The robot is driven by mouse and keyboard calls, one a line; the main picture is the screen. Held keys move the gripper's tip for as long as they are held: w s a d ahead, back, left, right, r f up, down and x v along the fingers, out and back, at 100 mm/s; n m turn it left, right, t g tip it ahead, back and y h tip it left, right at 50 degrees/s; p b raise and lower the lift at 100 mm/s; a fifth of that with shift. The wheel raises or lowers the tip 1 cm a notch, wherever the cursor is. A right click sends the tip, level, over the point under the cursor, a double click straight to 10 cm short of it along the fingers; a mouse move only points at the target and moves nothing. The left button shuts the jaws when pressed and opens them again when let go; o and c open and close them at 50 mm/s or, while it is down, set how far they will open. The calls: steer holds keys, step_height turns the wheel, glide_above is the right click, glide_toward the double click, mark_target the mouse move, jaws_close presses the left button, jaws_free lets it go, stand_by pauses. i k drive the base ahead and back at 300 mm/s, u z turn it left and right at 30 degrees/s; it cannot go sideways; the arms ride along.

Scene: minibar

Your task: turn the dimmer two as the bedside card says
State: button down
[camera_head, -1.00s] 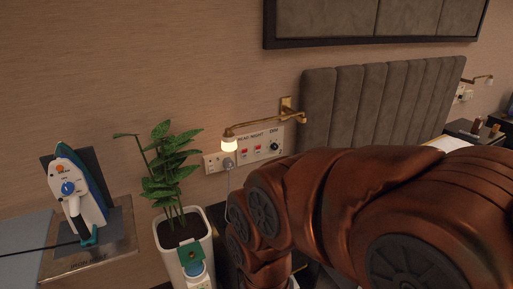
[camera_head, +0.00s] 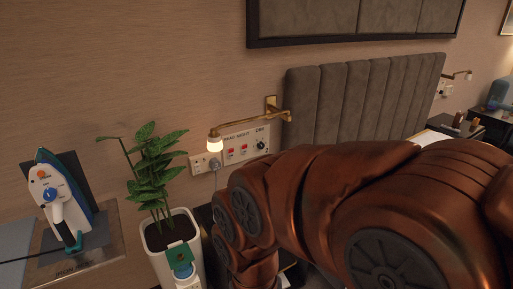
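A dark round dimmer knob (camera_head: 262,145) sits at the right end of the white wall panel (camera_head: 230,157), under a small label that seems to read DIM. I cannot tell whether this knob is dimmer two. No readable bedside card shows. A pale sheet (camera_head: 426,137) lies far right behind my arm, its print unreadable. My copper-coloured arm fills the lower right. My gripper is out of the frame or hidden behind the arm.
A lit brass wall lamp (camera_head: 215,143) reaches out over the panel. A potted plant (camera_head: 160,180) stands left of it, and an iron (camera_head: 62,195) stands at the far left. The padded headboard (camera_head: 365,95) is behind my arm. A second lamp (camera_head: 458,75) is far right.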

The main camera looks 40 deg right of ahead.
mark_target(261, 145)
steer(key=k, duration=1.3)
steer(key=z, duration=0.75)
steer(key=i, duration=1.9)
steer(key=u, duration=0.75)
